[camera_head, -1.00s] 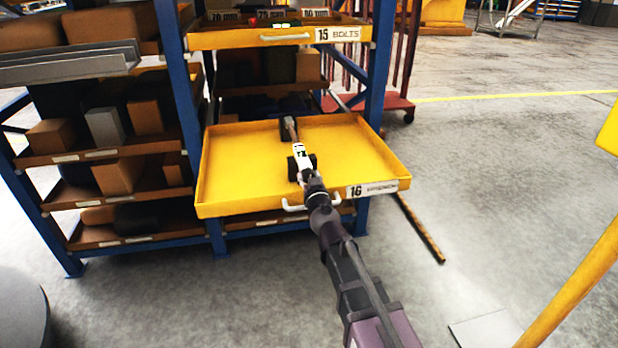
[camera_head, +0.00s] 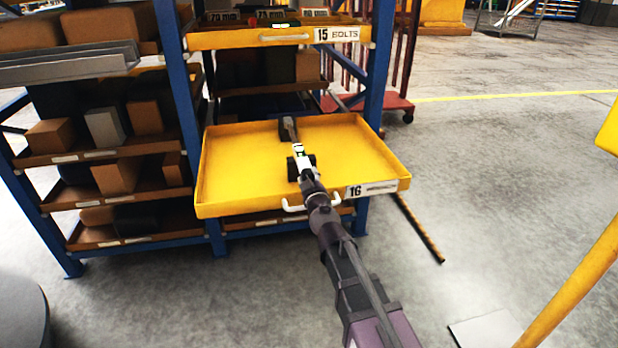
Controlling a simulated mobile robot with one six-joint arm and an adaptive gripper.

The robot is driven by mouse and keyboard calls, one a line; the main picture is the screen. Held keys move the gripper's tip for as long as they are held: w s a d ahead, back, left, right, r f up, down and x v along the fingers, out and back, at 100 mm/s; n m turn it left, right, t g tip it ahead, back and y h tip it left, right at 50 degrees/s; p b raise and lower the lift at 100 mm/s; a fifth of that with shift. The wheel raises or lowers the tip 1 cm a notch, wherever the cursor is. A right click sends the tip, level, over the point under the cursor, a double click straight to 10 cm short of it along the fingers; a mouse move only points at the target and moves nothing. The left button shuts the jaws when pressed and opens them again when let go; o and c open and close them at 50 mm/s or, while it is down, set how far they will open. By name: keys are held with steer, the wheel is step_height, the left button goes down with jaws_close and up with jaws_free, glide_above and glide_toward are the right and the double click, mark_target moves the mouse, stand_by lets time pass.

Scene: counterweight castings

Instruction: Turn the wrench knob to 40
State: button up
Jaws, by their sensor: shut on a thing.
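The wrench (camera_head: 290,130) lies in the pulled-out yellow drawer (camera_head: 230,170) labelled 16, its far end dark and pointing to the back of the drawer. My gripper (camera_head: 301,165) reaches over the drawer's front edge and is shut on the near part of the wrench, around the knob. A small white part with dark marks shows just beyond the fingers. The knob itself is hidden by my gripper, and the scale is too small to read.
The drawer's white handle (camera_head: 293,208) is below my arm. Drawer 15, labelled bolts (camera_head: 337,34), is above, between blue rack posts (camera_head: 377,75). Shelves with boxes (camera_head: 117,176) stand to the left. The drawer floor on both sides of the wrench is bare.

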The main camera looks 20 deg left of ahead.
stand_by(0.3)
steer(key=o, duration=1.1)
steer(key=shift+o, duration=0.2)
steer(key=shift+s, duration=0.15)
